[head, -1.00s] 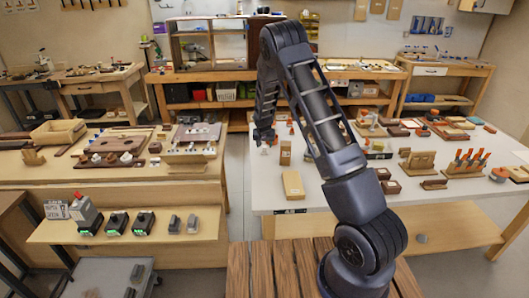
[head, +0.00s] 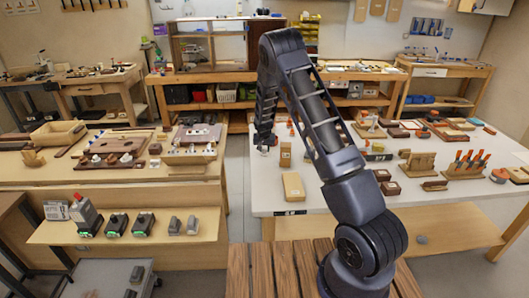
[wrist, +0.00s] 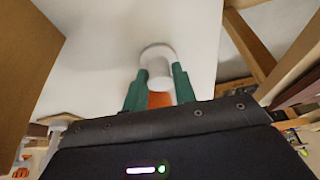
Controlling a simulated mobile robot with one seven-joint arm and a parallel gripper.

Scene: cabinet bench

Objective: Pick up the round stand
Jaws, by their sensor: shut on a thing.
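The round stand (wrist: 158,68) shows in the wrist view as a white disc with a short white post, between the two green fingers. My gripper (wrist: 159,82) is shut on it. In the head view my gripper (head: 264,141) hangs at the left edge of the white-topped table (head: 330,200). The stand is too small and too covered there to make out clearly. I cannot tell whether it touches the table.
A pale wooden block (head: 293,186) stands near the table's front left corner, close to my gripper. A small wooden block (head: 285,155) is just right of the gripper. A wooden rack with orange-handled tools (head: 466,164) stands farther right. The aisle to the left is free.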

